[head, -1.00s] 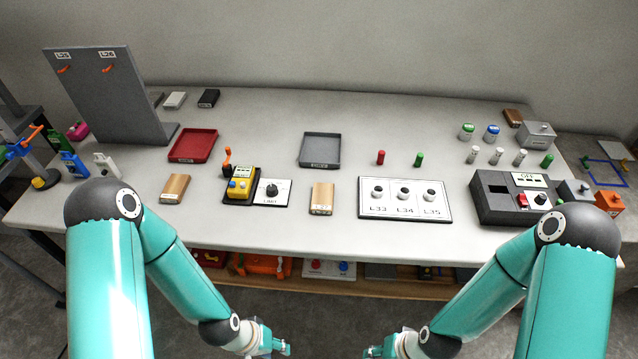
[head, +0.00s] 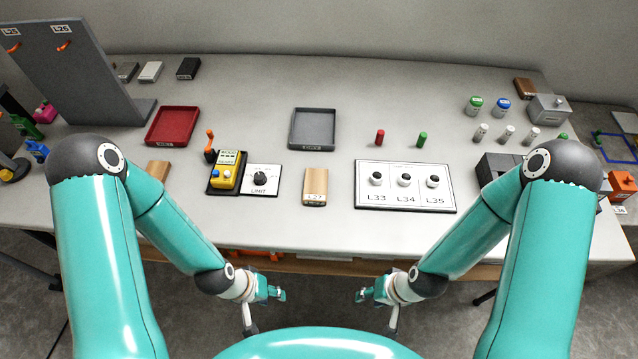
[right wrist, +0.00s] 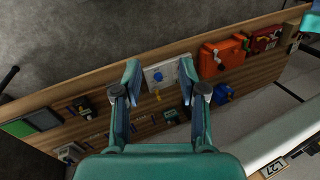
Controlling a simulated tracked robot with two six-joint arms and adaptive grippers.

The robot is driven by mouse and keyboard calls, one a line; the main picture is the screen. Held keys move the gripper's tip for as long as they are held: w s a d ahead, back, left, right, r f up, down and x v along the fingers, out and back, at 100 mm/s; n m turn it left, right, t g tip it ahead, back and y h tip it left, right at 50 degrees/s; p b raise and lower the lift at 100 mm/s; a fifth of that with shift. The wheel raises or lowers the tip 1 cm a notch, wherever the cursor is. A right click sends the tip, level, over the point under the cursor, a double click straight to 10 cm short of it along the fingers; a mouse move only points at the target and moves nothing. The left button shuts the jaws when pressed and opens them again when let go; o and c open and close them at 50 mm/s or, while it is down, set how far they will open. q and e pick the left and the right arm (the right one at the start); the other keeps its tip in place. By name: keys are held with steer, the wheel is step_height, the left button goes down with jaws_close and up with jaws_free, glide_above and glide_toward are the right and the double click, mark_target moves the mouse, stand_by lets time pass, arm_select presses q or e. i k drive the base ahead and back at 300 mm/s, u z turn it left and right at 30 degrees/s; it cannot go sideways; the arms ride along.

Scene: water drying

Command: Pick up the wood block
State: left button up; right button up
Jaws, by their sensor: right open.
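A light wood block (head: 315,187) with a dark label on its front end lies near the middle of the table's front edge. A second wood block (head: 158,169) lies further left, partly hidden behind my left arm. A darker brown block (head: 524,87) lies at the back right. My left gripper (head: 280,294) is empty in front of the table, but its jaw opening is unclear. My right gripper (head: 361,296) is open and empty in front of the table, apart from any block. In the right wrist view its spread fingers (right wrist: 158,78) show over the lower shelf.
A yellow device (head: 227,172) and a dial plate (head: 261,179) stand left of the middle block; a three-knob panel (head: 405,187) stands right. Red (head: 173,126) and grey (head: 313,128) trays lie behind. The shelf under the table (right wrist: 90,85) holds several items.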

mark_target(315, 190)
steer(key=z, duration=0.5)
steer(key=k, duration=1.25)
steer(key=u, duration=0.95)
steer(key=i, duration=1)
steer(key=z, duration=0.05)
